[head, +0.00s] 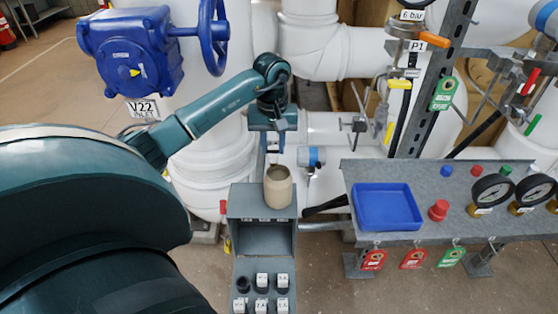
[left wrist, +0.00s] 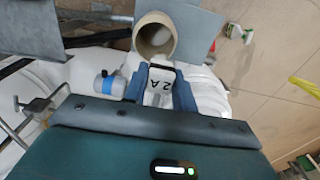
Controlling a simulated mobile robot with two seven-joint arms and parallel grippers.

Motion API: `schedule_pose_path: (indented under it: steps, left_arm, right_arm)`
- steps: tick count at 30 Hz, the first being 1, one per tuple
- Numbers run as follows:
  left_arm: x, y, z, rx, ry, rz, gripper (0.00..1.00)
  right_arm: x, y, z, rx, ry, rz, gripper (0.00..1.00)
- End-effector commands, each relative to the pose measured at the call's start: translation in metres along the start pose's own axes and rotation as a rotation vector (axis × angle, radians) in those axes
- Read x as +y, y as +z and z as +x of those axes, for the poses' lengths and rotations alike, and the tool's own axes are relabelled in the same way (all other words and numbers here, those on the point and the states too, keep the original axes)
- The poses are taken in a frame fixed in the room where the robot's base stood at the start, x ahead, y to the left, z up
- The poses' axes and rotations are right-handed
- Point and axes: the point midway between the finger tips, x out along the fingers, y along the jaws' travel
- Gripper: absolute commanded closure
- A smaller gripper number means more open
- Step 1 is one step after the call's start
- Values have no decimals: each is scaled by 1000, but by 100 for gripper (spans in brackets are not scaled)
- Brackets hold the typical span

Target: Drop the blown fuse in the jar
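My left gripper (head: 273,148) is above and just behind the beige jar (head: 278,187) in the head view. In the left wrist view it is shut on a white fuse marked "2 A" (left wrist: 159,87), held between two blue fingers. The fuse is close to the open mouth of the jar (left wrist: 155,36) in that view; I cannot tell the exact gap. Whether this fuse is blown does not show. The jar stands upright on top of the grey fuse box (head: 262,238). Several white fuses (head: 262,281) sit in the box's lower part. My right gripper is not in view.
White pipes (head: 315,45) and a blue valve (head: 130,55) stand behind. Red and green tags hang from the bench edge.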

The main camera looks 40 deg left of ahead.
Motion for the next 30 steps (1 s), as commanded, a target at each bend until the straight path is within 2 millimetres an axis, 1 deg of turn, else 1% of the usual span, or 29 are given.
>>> schedule_pose_path:
  steps: [1, 8, 14, 17, 20, 23, 30]
  left_arm:
    - [0, 0, 0, 0, 0, 0, 69]
    - [0, 0, 0, 0, 0, 0, 50]
    - [0, 0, 0, 0, 0, 0, 50]
    - [0, 0, -4, 1, 0, 0, 50]
    - [0, -1, -15, 5, 1, -1, 50]
    - [0, -1, -34, 6, 2, 0, 50]
    - [0, -1, -91, 6, 2, -1, 50]
  right_arm:
    - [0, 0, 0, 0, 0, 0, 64]
    - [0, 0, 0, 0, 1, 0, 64]
    - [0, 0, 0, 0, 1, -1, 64]
    - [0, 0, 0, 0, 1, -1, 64]
    - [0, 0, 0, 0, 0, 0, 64]
    - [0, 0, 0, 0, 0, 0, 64]
    - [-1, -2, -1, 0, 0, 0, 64]
